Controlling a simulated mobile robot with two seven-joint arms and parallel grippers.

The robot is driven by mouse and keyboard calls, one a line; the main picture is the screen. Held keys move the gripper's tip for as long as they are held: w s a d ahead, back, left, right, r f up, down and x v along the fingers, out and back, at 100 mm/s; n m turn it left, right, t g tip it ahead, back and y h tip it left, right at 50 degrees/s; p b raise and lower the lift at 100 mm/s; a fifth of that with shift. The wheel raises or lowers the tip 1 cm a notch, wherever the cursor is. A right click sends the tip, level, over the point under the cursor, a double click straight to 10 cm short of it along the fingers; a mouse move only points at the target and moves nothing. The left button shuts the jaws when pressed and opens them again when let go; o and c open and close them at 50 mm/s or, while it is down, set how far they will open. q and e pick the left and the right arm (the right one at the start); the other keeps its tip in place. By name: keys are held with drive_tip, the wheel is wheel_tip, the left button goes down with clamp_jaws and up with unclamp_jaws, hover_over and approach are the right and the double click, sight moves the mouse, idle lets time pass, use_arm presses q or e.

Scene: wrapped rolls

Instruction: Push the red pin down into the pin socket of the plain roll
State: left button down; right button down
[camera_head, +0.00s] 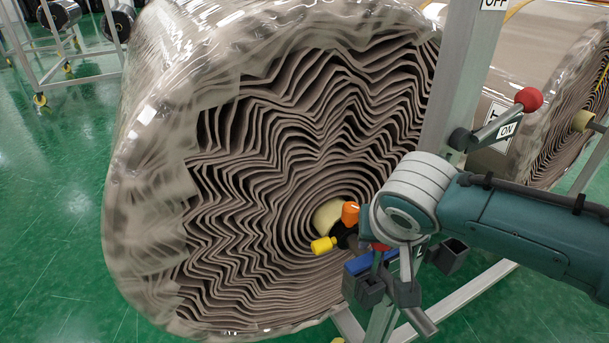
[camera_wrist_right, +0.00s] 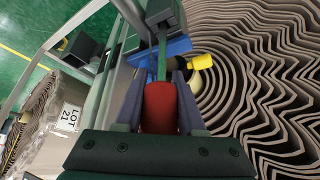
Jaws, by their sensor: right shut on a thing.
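The plain roll (camera_head: 290,150), a large grey-brown wrapped roll with wavy layers, fills the middle of the head view and the right of the wrist view (camera_wrist_right: 265,85). My right gripper (camera_head: 383,247) is in front of its lower right side. It is shut on the red pin (camera_wrist_right: 160,107), which shows between the fingers in the wrist view; only a bit of red shows in the head view. A thin teal rod runs from the red part to a dark square block (camera_head: 370,291), seemingly the socket. I cannot tell how deep it sits. My left gripper is not in view.
A yellow knob (camera_head: 323,245) and an orange knob (camera_head: 350,213) stand at the roll's core, close to the gripper. A grey post (camera_head: 455,80) rises behind my right arm, with a red-balled lever (camera_head: 528,99) marked ON. Another roll (camera_head: 570,110) is at the right.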

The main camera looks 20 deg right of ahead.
drive_tip(key=shift+f, duration=0.2)
drive_tip(key=shift+c, duration=2.1)
unclamp_jaws()
drive_tip(key=shift+r, duration=0.1)
drive_tip(key=p+v, duration=0.4)
drive_tip(key=v, duration=0.6)
